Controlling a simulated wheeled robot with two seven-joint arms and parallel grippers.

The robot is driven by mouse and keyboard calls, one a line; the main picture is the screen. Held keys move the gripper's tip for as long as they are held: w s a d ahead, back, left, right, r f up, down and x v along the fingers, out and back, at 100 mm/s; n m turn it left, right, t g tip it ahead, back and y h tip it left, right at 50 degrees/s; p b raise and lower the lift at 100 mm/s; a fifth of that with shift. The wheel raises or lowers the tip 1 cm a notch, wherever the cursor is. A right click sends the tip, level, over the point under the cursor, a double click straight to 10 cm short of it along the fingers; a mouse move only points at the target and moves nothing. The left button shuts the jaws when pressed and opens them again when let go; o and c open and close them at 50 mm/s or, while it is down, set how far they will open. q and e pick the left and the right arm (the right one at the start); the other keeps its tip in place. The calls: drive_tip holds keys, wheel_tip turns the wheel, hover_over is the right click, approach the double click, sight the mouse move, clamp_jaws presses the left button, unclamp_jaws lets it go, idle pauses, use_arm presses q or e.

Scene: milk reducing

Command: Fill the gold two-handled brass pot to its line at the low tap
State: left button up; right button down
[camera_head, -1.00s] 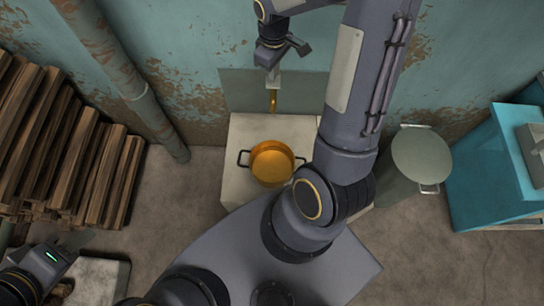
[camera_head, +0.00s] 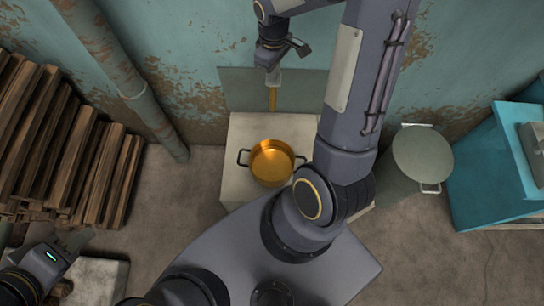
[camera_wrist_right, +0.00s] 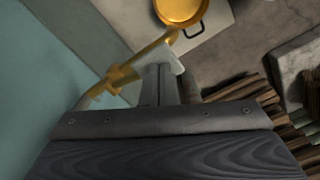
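The gold two-handled brass pot (camera_head: 271,162) stands upright on a pale stone slab (camera_head: 240,188) below the wall, its dark handles at left and right. Its inside is shiny; I cannot make out a line or a water level. The low brass tap (camera_head: 273,99) is on the wall just behind the pot. In the right wrist view the tap (camera_wrist_right: 121,78) runs diagonally beside my fingers, with part of the pot (camera_wrist_right: 181,8) above. My right gripper (camera_head: 273,76) looks shut, with its tips at the tap; contact is unclear. My left gripper (camera_head: 76,241) is at lower left, away from the pot.
Stacked firewood (camera_head: 70,150) lies at left, near a rusty pipe (camera_head: 128,80). A lidded grey-green bin (camera_head: 422,160) and a blue cabinet (camera_head: 490,175) stand at right. My arm covers the slab's right side.

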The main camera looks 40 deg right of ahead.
drive_tip(key=shift+f+b, duration=0.9)
drive_tip(key=shift+f, duration=0.3)
idle(6.8)
